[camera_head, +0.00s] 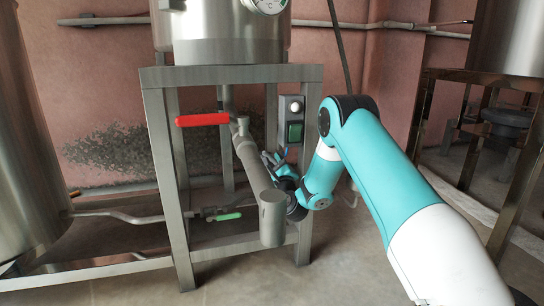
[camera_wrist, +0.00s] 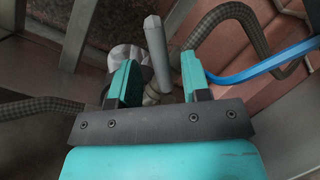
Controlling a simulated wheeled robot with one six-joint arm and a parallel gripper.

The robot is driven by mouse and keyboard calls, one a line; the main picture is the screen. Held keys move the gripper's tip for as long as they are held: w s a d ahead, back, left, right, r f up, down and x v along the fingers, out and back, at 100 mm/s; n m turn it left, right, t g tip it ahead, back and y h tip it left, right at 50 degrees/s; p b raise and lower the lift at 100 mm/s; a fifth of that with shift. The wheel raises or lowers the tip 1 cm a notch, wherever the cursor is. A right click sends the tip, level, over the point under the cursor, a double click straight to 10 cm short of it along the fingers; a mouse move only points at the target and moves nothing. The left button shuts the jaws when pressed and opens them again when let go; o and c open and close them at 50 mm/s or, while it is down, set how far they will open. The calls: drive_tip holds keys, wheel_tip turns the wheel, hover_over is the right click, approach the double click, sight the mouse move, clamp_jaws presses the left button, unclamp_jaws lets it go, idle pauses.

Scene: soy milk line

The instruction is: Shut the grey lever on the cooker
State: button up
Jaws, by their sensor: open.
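The steel cooker (camera_head: 228,40) stands on a grey metal frame. In the wrist view, a grey lever-like bar (camera_wrist: 156,52) points up between and beyond the two teal fingers of my gripper (camera_wrist: 158,80). The fingers are apart, one on each side of the bar's lower part; I cannot tell whether they touch it. In the head view my gripper (camera_head: 276,166) is beside the thick grey pipe under the cooker, partly hidden by it. I cannot make out the grey lever there.
A red lever (camera_head: 203,119) sits at the pipe's upper end. A green handle (camera_head: 228,216) is on a low pipe. A switch box with a green button (camera_head: 294,132) is on the frame leg. In the wrist view, braided hoses and a blue curved tube (camera_wrist: 268,66) run close to the fingers.

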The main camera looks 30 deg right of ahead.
drive_tip(key=w+r+p, duration=0.1)
drive_tip(key=p, duration=0.2)
drive_tip(key=shift+w+d+r+p, duration=0.2)
drive_tip(key=shift+p, duration=0.1)
drive_tip(key=shift+w+f+p, duration=0.15)
drive_tip(key=shift+w+p, duration=0.1)
drive_tip(key=shift+p, duration=0.6)
drive_tip(key=shift+f, duration=0.1)
clamp_jaws()
